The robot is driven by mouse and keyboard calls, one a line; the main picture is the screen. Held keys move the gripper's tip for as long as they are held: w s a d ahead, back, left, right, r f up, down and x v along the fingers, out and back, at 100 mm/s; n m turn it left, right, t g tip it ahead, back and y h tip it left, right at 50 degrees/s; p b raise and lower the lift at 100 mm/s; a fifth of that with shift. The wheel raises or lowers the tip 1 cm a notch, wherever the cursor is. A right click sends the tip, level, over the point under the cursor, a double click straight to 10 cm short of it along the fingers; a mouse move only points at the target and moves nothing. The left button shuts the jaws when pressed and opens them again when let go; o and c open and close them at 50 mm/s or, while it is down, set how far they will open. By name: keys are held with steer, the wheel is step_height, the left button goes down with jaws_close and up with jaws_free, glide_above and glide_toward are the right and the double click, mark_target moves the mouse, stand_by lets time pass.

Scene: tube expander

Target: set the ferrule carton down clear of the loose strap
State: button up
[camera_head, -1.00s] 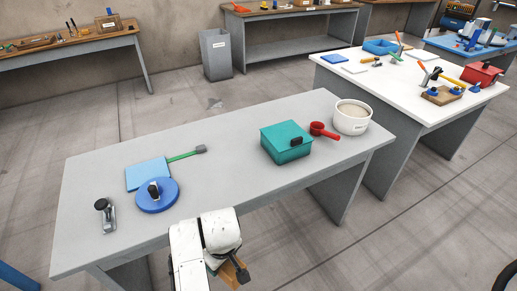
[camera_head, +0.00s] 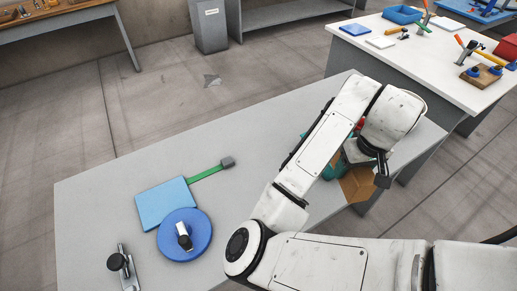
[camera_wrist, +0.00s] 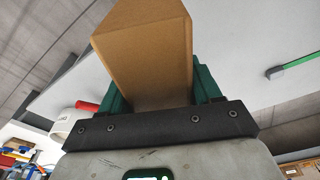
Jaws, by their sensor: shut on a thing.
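The ferrule carton is a plain brown box (camera_head: 358,186), held near the right part of the grey table in the head view. In the wrist view the carton (camera_wrist: 150,45) fills the space between the green fingers of my gripper (camera_wrist: 161,85). My gripper (camera_head: 362,165) is shut on it; my arm hides part of both in the head view. I cannot tell whether the carton touches the table. The loose strap (camera_head: 205,174) is green with a grey end piece, lying left of the carton and well apart. It also shows at the wrist view's right (camera_wrist: 300,62).
A light blue pad (camera_head: 163,201) meets the strap's left end. A blue disc (camera_head: 190,245) with a black-and-white top and a metal clamp (camera_head: 122,265) are nearby. My arm mostly hides the teal box. A red-handled item (camera_wrist: 87,106) and white pot (camera_wrist: 65,122) show in the wrist view.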

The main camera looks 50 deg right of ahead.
steer(key=w+a+f+b, duration=0.1)
steer(key=w+a+f, duration=0.1)
steer(key=w, duration=0.1)
steer(key=w+a+f+b, duration=0.1)
steer(key=w+a+f, duration=0.1)
steer(key=w+f, duration=0.1)
steer(key=w+a+f+b, duration=0.1)
steer(key=w+a+f, duration=0.1)
steer(key=w, duration=0.3)
steer(key=shift+a+f, duration=0.3)
steer(key=shift+f, duration=0.3)
steer(key=shift+w+a+f, duration=0.15)
steer(key=shift+w+f, duration=0.1)
steer(key=shift+f, duration=0.15)
steer(key=f, duration=0.3)
steer(key=shift+w+a, duration=0.15)
steer(key=shift+w, duration=0.1)
steer(key=shift+f, duration=0.35)
steer(key=shift+f, duration=0.1)
steer(key=o, duration=1.5)
steer(key=shift+c, duration=0.2)
